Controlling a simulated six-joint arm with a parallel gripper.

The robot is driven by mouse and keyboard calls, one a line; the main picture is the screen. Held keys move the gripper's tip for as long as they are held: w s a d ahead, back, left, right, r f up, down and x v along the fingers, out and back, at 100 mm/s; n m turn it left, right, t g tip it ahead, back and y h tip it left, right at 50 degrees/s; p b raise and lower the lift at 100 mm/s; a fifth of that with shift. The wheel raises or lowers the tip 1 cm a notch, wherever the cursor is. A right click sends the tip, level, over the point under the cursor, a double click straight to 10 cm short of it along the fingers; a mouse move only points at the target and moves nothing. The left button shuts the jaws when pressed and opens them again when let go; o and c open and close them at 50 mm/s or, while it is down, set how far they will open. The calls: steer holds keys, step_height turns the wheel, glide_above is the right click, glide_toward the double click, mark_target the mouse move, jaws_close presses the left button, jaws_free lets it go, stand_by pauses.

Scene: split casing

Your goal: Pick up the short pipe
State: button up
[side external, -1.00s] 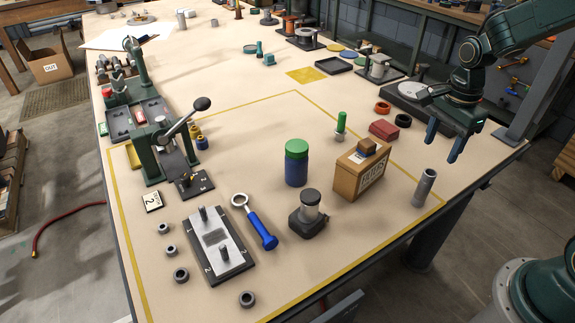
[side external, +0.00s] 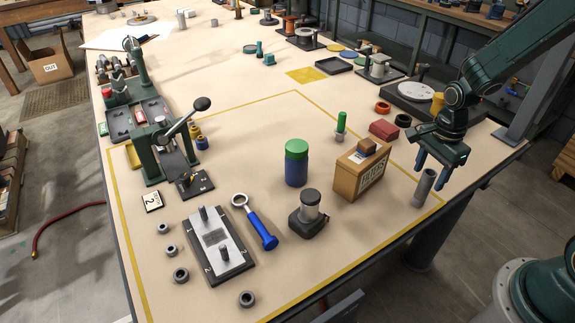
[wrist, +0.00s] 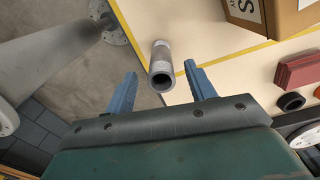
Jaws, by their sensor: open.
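A cardboard box (side external: 347,179) stands left of the pipe. A red block (side external: 383,130) and a dark ring (side external: 403,120) lie behind it. The table edge (side external: 478,182) is close on the right. Bare tabletop lies in front of the box.

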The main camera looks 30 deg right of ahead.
mark_target(425, 185)
steer(key=shift+f, duration=0.1)
steer(key=shift+d+f, duration=0.15)
steer(key=shift+f, duration=2.35)
jaws_close()
steer(key=shift+w+r, duration=0.1)
steer(key=shift+r, duration=0.15)
step_height(425, 185, up, 20)
steer(key=shift+f, duration=0.2)
